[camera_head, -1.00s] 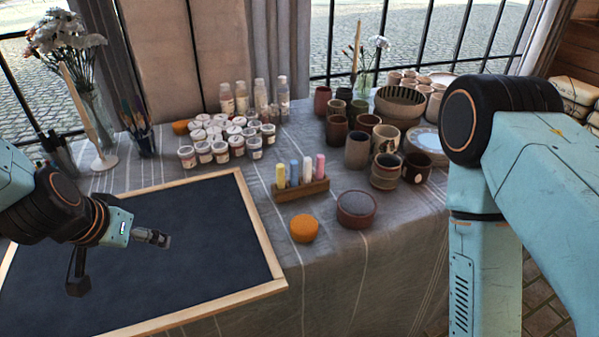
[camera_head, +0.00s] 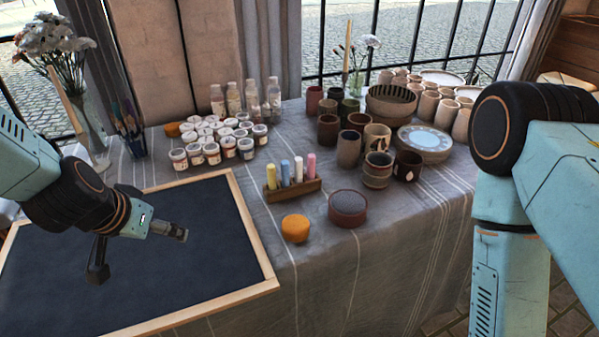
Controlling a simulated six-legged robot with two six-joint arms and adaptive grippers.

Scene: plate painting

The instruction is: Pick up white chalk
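The white chalk (camera_head: 298,170) stands upright in a small brown wooden holder (camera_head: 293,192) in the middle of the table. It stands between a blue chalk (camera_head: 285,172) and a pink chalk (camera_head: 311,165); a yellow chalk (camera_head: 271,176) is at the left end. My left gripper (camera_head: 140,257) is above the blackboard, left of and nearer than the holder. Its two fingers are spread wide, with nothing between them. My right arm comes down at the right side, and its gripper is out of the picture.
A wood-framed blackboard (camera_head: 215,260) lies at left. An orange sponge (camera_head: 295,228) and a round brown container (camera_head: 347,208) sit just in front of the holder. Paint jars (camera_head: 212,153) stand behind it at left, pottery cups (camera_head: 348,149) behind at right. A flower vase (camera_head: 92,130) stands far left.

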